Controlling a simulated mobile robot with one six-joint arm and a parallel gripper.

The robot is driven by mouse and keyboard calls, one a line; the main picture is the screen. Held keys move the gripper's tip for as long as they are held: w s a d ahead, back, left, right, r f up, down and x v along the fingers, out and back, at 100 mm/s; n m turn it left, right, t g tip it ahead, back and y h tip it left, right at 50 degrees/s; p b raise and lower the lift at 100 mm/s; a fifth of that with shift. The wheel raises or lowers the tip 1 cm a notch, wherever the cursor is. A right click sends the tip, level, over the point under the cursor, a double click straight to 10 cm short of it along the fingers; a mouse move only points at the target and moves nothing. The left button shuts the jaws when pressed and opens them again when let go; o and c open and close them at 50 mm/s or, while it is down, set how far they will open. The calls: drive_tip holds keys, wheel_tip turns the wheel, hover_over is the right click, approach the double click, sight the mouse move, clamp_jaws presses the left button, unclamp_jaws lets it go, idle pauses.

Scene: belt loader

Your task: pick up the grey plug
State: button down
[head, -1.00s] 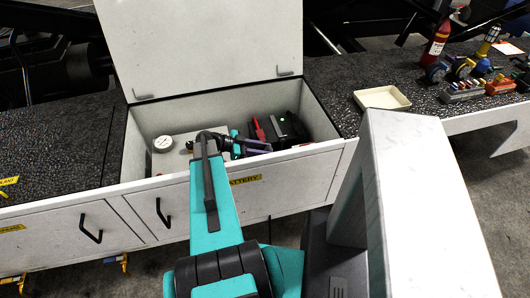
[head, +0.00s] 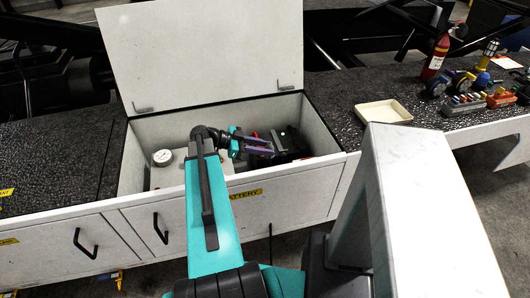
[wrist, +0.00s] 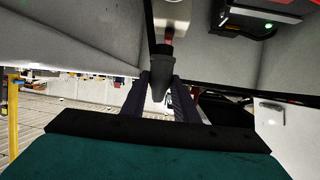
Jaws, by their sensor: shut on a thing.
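The grey plug (wrist: 161,68) is a dark grey, tapered piece with a bit of red at its far end in the wrist view. It sits between the two fingers of my gripper (wrist: 161,98), which is shut on it. In the head view my gripper (head: 258,147) is over the open battery box (head: 325,138), level with its inside. The plug cannot be made out there. Whether the plug is clear of what lies around it cannot be told.
A black unit with a green light (head: 283,133) lies in the box's right part; it also shows in the wrist view (wrist: 262,22). A round gauge (head: 162,157) stands at the left. The raised lid (head: 205,55) is behind. A cream tray (head: 384,112) lies to the right.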

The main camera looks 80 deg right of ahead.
idle(0.5)
drive_tip(key=c, duration=2.2)
unclamp_jaws()
clamp_jaws()
drive_tip(key=w+a+r+n+t+h, duration=0.2)
drive_tip(key=w+a+r+n, duration=0.15)
drive_tip(key=w, duration=0.95)
drive_tip(key=w+a+r+n+t+h, duration=0.2)
drive_tip(key=w+a+h, duration=0.15)
drive_tip(key=w, duration=0.85)
drive_tip(key=w+a+r+n+t+h, duration=0.2)
drive_tip(key=w+a+n, duration=0.15)
drive_tip(key=w, duration=0.95)
drive_tip(key=w+a+r+n+t, duration=0.4)
drive_tip(key=w+a+n+t, duration=0.25)
drive_tip(key=w+a, duration=0.75)
drive_tip(key=w+a+r+n+t, duration=0.3)
drive_tip(key=w+a+n+t, duration=0.4)
drive_tip(key=w+a, duration=0.7)
drive_tip(key=w+a+r+n+t+y, duration=0.3)
drive_tip(key=a+r+n+y, duration=0.2)
drive_tip(key=a, duration=0.6)
drive_tip(key=w+a+r+n+t+y, duration=0.3)
drive_tip(key=a+r+y, duration=0.4)
drive_tip(key=a, duration=0.4)
drive_tip(key=shift+r+n+t, duration=0.35)
drive_tip(key=shift+r+n, duration=0.4)
drive_tip(key=shift+n, duration=0.1)
